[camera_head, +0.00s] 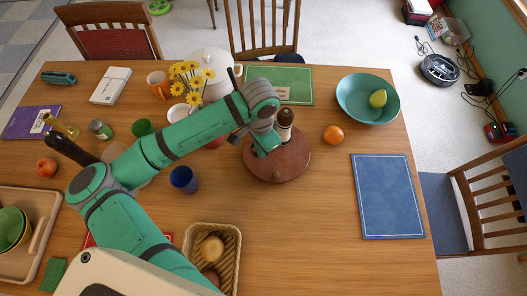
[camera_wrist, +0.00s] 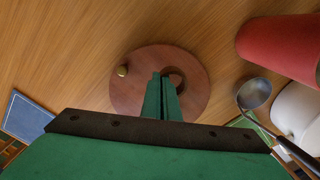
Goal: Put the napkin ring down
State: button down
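My gripper (camera_wrist: 162,76) points down over a round reddish-brown board (camera_head: 290,167) on the table. Its green fingers are almost together, with only a thin gap between them. The napkin ring (camera_wrist: 178,73), a brown ring, shows at the fingertips in the wrist view, and the fingers look closed on its near-left wall. I cannot tell whether the ring touches the board (camera_wrist: 193,105). In the head view the ring is not clearly visible behind my gripper (camera_head: 268,148).
A small brass-coloured knob (camera_wrist: 122,70) is on the board. An orange (camera_head: 333,134), a teal bowl (camera_head: 350,108) and a blue placemat (camera_head: 389,198) lie to the right. A dark blue cup (camera_head: 184,180) and a basket (camera_head: 232,262) are at left and front. Bare table lies in front of the board.

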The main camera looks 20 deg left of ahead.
jog(key=shift+w+d+f, duration=0.15)
jog(key=shift+w+f, duration=0.7)
jog(key=shift+f, duration=0.2)
jog(key=shift+w+f, duration=0.1)
jog(key=shift+f, duration=1.5)
jog(key=shift+f, duration=0.1)
jog(key=c, duration=2)
grip_release()
jog(key=shift+c, duration=0.2)
notch_tip(320, 180, up, 12)
jog(key=shift+r, duration=0.15)
